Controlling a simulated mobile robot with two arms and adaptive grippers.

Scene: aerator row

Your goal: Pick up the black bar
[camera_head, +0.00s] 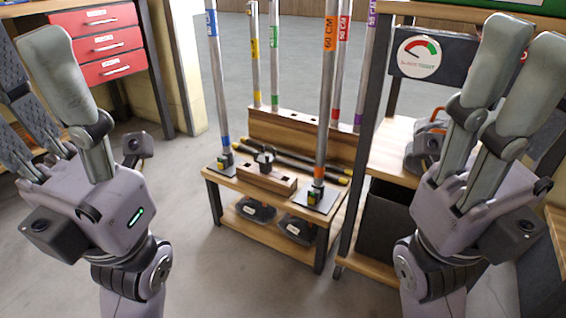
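Black bars with yellow ends (312,168) lie across the low wooden rack in the middle of the view, behind a small wooden block. They lie close together, partly hidden by the block and an upright pole, so I cannot tell them fully apart. My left gripper (35,70) is raised at the left, fingers spread and pointing up, open and empty. My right gripper (522,65) is raised at the right, fingers extended upward, open and empty. Both are well apart from the bars.
The low wooden rack (228,183) holds several upright poles with coloured labels, one marked 60 CM (328,75). A wooden shelf (392,150) with a gauge sign (419,57) stands at the right. Red drawers (108,43) are at upper left. Grey floor is clear left of the rack.

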